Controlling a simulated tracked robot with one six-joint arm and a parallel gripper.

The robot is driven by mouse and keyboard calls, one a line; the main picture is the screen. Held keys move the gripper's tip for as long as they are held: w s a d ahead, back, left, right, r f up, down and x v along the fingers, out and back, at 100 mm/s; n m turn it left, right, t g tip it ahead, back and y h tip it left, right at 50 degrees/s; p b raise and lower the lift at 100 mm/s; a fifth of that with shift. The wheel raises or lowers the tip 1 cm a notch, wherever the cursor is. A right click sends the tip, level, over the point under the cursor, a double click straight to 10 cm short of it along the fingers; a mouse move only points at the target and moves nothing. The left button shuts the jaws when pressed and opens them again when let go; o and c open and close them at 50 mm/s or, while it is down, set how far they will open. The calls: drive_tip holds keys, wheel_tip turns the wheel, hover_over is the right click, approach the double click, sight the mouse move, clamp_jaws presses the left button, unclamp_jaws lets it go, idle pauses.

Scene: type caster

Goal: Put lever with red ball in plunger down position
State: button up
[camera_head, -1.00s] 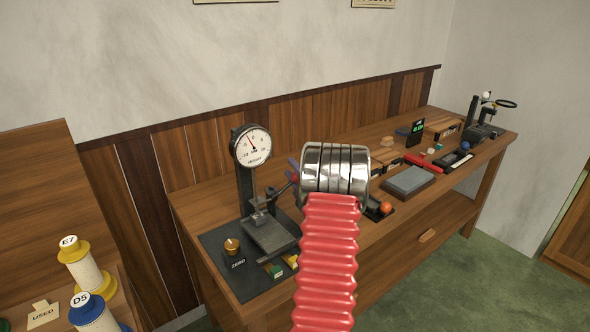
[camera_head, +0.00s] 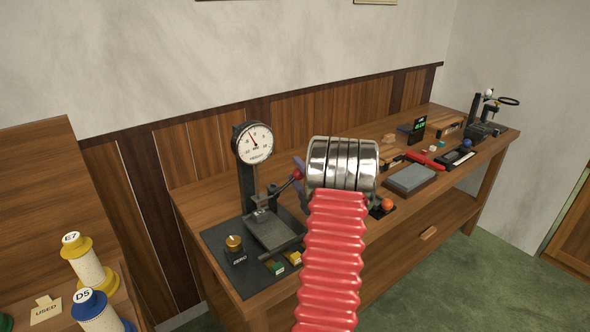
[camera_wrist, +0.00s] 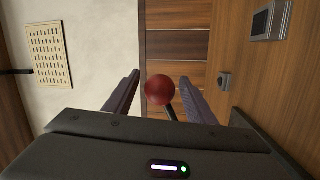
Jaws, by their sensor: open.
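The lever's red ball (camera_head: 297,174) tops a dark rod that slants up to the right from the gauge stand (camera_head: 246,190). The stand carries a round height dial (camera_head: 254,143), with the plunger (camera_head: 261,201) above a grey plate (camera_head: 274,234). In the wrist view the red ball (camera_wrist: 159,90) sits between the two purple fingers of my gripper (camera_wrist: 160,76), with a gap on each side. My gripper is open and holds nothing. In the head view my silver wrist and red arm hide most of it; one finger shows beside the ball.
A ZERO knob (camera_head: 234,243) and small coloured blocks (camera_head: 283,264) lie on the dark mat. An orange ball (camera_head: 387,204) and a grey slab (camera_head: 410,179) are to the right on the bench. Labelled spools (camera_head: 92,266) stand at the left.

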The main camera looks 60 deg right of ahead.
drive_tip(key=v, duration=1.1)
drive_tip(key=shift+s, duration=0.2)
